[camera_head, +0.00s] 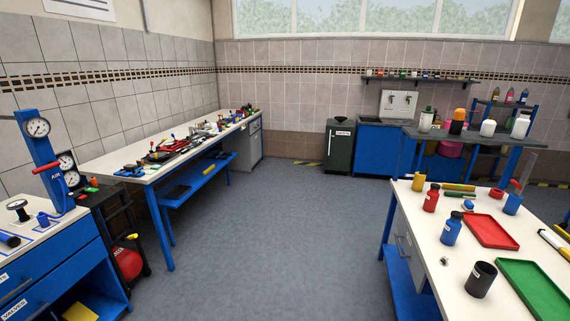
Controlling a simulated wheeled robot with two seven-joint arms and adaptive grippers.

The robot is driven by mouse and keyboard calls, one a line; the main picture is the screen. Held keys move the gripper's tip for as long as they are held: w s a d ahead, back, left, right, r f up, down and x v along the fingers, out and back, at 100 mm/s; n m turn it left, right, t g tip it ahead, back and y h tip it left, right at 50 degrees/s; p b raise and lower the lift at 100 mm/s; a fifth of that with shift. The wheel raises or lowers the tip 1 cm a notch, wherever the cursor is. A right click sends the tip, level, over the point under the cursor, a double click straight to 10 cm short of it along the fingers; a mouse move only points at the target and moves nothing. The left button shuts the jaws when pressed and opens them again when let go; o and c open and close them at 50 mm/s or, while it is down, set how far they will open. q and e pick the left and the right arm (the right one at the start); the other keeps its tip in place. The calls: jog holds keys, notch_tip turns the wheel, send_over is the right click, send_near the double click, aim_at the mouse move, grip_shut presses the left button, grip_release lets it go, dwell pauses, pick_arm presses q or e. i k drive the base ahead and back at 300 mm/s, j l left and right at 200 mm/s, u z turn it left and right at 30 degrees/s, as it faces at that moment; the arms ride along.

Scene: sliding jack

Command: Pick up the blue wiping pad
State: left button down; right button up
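I cannot make out the blue wiping pad for certain. A small blue item (468,204) lies on the white-topped table at the right, behind the red tray, but it is too small to tell whether it is the pad. Neither of my grippers is in view.
The right table (417,214) bears a red tray (491,231), a green tray (537,289), a red bottle (431,198), a blue bottle (451,228) and a black cup (481,279). A long workbench (112,164) and blue drawers (62,268) stand left. The middle floor is clear.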

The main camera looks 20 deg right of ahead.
aim_at(468, 205)
jog(key=i+z, duration=0.65)
jog(key=i, duration=0.15)
jog(key=i+z, duration=0.15)
jog(key=i, duration=0.7)
jog(key=i+j+z, duration=0.25)
jog(key=i, duration=0.15)
jog(key=i+j+z, duration=0.75)
jog(key=j, duration=0.2)
jog(key=i+j+z, duration=0.25)
jog(key=j, duration=0.15)
jog(key=i+j+z, duration=0.25)
jog(key=j, duration=0.2)
jog(key=k, duration=0.05)
